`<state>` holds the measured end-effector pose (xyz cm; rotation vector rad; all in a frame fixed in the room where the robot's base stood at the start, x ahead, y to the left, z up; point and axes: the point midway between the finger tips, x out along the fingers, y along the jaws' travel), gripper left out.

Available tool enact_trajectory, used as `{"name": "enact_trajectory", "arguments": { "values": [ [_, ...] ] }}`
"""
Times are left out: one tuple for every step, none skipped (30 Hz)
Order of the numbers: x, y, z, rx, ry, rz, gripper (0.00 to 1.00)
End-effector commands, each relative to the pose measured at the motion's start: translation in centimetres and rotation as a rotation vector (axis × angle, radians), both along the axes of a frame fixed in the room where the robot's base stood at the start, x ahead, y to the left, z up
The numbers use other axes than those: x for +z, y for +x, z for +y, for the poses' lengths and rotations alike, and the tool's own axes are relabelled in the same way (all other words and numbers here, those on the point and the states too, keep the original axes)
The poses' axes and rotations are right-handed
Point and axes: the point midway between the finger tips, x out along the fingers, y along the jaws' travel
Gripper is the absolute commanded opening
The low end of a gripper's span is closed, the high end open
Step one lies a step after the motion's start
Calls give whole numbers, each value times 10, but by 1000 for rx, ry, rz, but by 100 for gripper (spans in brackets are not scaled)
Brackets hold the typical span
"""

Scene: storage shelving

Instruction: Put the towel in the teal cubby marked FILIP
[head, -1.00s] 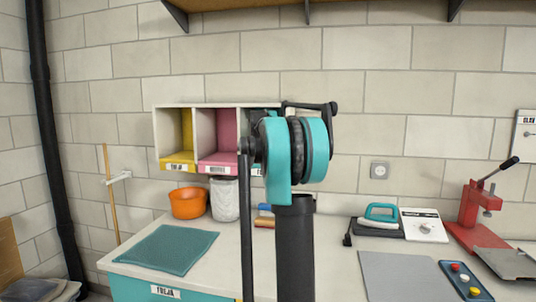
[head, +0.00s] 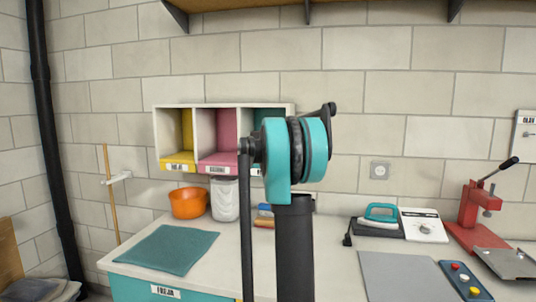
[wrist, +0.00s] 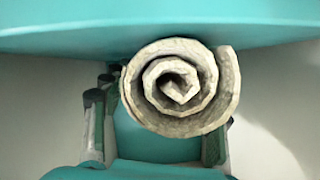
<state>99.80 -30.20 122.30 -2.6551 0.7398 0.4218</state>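In the wrist view a cream rolled towel (wrist: 180,88) shows its spiral end to the camera. My gripper (wrist: 158,125) has dark-tipped fingers on either side of it; the towel covers part of the right finger, and the contact points are not clear. It appears held between them. In the head view the teal cubby (head: 270,114) is the rightmost of the wall unit. My arm covers most of it, and its label is mostly hidden. My gripper and the towel are hidden in the head view.
Yellow (head: 178,135) and pink (head: 217,135) cubbies adjoin on the left. Below are an orange bowl (head: 189,203), a white jar (head: 225,200) and a teal mat (head: 168,249) on the counter. An iron (head: 380,222) and red press (head: 475,210) stand right. A broad teal surface (wrist: 160,22) tops the wrist view.

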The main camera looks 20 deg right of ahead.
Motion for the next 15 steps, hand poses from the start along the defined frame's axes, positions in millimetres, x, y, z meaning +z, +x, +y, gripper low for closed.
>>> {"name": "enact_trajectory", "arguments": {
  "values": [
    [0,0,0,0,0,0,68],
    [0,0,0,0,0,0,72],
    [0,0,0,0,0,0,72],
    [0,0,0,0,0,0,72],
    [0,0,0,0,0,0,72],
    [0,0,0,0,0,0,72],
    [0,0,0,0,0,0,72],
    [0,0,0,0,0,0,72],
    [0,0,0,0,0,0,72],
    [0,0,0,0,0,0,72],
    [1,0,0,0,0,0,72],
    [2,0,0,0,0,0,72],
    [3,-2,1,0,0,0,72],
    [3,-3,2,0,0,0,72],
    [5,-6,4,0,0,0,72]
  ]
}}
